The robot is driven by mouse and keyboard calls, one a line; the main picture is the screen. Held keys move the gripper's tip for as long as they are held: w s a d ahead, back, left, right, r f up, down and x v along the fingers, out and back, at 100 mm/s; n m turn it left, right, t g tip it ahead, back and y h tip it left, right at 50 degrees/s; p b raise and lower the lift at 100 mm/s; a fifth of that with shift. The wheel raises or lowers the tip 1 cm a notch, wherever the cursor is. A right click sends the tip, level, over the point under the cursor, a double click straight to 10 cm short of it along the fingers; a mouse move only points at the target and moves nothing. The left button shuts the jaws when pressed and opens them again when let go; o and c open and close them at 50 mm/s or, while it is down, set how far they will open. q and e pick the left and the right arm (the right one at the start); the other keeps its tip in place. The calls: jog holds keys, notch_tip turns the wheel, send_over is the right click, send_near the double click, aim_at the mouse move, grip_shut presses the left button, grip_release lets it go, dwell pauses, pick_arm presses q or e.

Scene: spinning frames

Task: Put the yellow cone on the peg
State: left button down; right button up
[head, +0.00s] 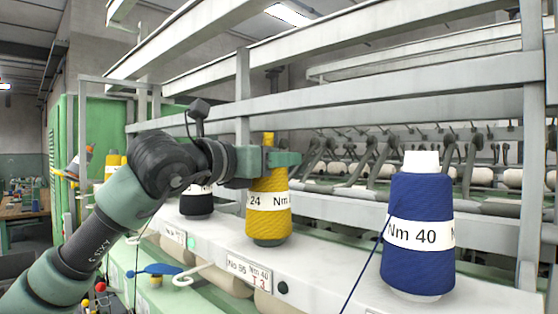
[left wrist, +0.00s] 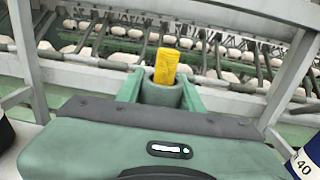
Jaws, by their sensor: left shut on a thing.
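The yellow cone (head: 268,215), with a white band reading "24" and "Nm", is upright at the white shelf. My left gripper (head: 270,159) is shut on its upper part, reaching in from the left. The cone's yellow top also shows between the fingers in the left wrist view (left wrist: 166,66). The cone's base is at the shelf surface; I cannot tell whether it touches or hovers. No bare peg shows; any peg under the cone is hidden. My right gripper is not in view.
A blue cone (head: 418,240) marked "Nm 40" stands to the right, with a thread running down from it. A black cone (head: 196,205) stands to the left, partly behind my arm. The white shelf (head: 335,285) is clear between the yellow and blue cones. Metal rails (head: 400,103) cross behind.

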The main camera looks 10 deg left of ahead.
pick_arm(q)
jog(key=shift+r, duration=0.1)
jog(key=c, duration=0.8)
grip_release()
jog(key=shift+c, duration=0.2)
jog(key=shift+s, duration=0.1)
jog(key=shift+s+a+f+b, duration=0.25)
jog(key=shift+s+a+b, duration=0.05)
jog(key=shift+s+b, duration=0.15)
jog(key=b+v, duration=0.3)
jog(key=v, duration=0.3)
jog(key=shift+s+a+r, duration=0.15)
jog(key=shift+s+r, duration=0.05)
jog(key=shift+s, duration=0.05)
